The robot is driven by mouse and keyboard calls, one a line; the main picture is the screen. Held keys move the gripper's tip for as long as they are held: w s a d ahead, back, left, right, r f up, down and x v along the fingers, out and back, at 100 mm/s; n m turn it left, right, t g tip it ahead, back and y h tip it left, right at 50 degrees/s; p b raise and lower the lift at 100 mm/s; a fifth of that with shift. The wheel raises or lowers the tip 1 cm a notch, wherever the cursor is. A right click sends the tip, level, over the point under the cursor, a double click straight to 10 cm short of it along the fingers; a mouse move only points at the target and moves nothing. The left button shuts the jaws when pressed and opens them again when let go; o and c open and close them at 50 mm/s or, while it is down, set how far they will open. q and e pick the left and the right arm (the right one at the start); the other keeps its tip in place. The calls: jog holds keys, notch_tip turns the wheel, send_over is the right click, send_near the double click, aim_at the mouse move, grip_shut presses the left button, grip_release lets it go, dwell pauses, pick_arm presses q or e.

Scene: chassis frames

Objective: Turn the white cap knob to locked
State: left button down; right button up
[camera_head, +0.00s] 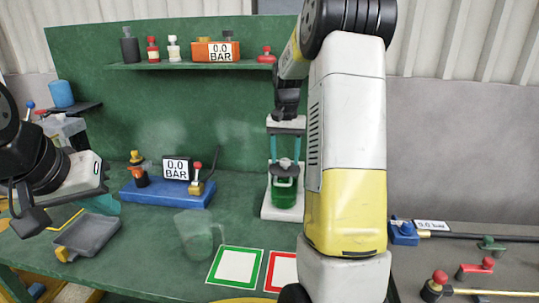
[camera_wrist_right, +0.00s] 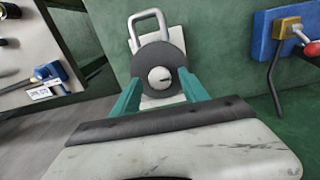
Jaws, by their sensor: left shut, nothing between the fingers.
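The white cap knob (camera_wrist_right: 160,77) is a small round knob at the centre of a dark round lid (camera_wrist_right: 154,60) in the right wrist view. A thin dark mark shows on it; I cannot read any locked label. In the head view, the green canister (camera_head: 284,193) below it stands upright on a white base (camera_head: 269,208). My right gripper (camera_head: 285,161) points down above the canister, with its teal fingers apart. In the wrist view, its fingertips (camera_wrist_right: 160,79) flank the knob; contact cannot be told. My left gripper (camera_head: 107,207) is shut and empty at the left.
A blue block with a gauge (camera_head: 165,192) stands left of the canister. A clear jug (camera_head: 198,238) and green and red framed squares (camera_head: 236,266) lie nearer. A shelf (camera_head: 190,65) with bottles hangs behind. A grey tray (camera_head: 86,235) sits at left. My right arm hides part of the bench.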

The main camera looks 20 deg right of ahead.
aim_at(285, 160)
notch_tip(285, 160, up, 8)
jog(key=shift+f, duration=0.1)
dwell(0.4)
jog(key=shift+s, duration=0.15)
dwell(0.3)
